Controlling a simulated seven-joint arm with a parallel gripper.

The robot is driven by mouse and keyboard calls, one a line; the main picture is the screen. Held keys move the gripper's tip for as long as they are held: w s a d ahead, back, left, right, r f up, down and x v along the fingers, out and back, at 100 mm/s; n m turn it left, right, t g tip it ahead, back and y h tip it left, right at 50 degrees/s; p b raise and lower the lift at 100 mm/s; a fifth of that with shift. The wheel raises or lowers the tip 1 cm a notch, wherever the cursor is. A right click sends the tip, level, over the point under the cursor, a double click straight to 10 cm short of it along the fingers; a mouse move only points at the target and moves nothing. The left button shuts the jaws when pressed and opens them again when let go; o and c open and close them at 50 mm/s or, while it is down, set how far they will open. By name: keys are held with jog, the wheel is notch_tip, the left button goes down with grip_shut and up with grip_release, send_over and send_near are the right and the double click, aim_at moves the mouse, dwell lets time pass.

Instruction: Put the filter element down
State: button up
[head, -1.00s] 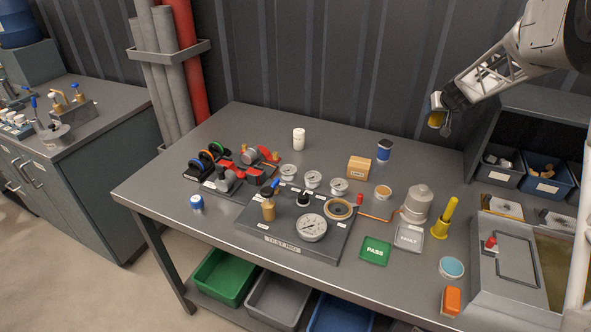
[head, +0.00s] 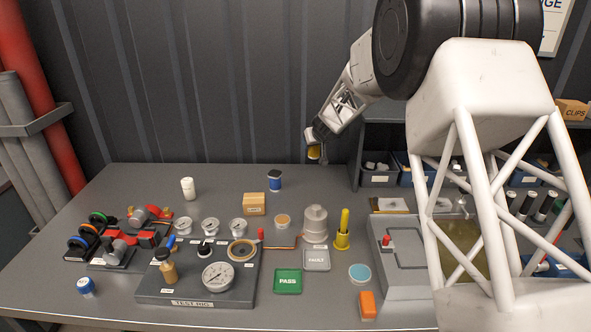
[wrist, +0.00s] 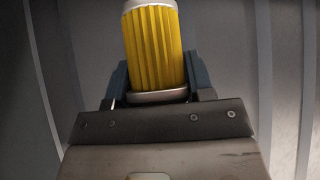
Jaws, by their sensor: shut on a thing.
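The filter element (wrist: 153,48) is a yellow pleated cylinder with a white end cap and a metal rim at its near end. In the wrist view my gripper (wrist: 157,85) is shut on it, with a dark finger on either side. In the head view the filter element (head: 313,152) shows small and yellow under my gripper (head: 316,146), raised above the back of the bench and in front of the dark wall. The fingers are too small there to make out.
The grey bench (head: 130,185) has free room at the back.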

aim_at(312, 153)
jog(key=shift+f, duration=2.3)
jog(key=shift+f, duration=2.15)
jog(key=o, duration=0.9)
jog(key=shift+f, duration=0.15)
jog(key=shift+o, duration=0.2)
jog(key=shift+r, duration=0.2)
jog(key=shift+s+d+r, duration=0.15)
jog(key=shift+s+r, duration=0.2)
jog(key=shift+r, duration=0.1)
jog(key=v, duration=1.1)
jog(key=shift+f, duration=0.1)
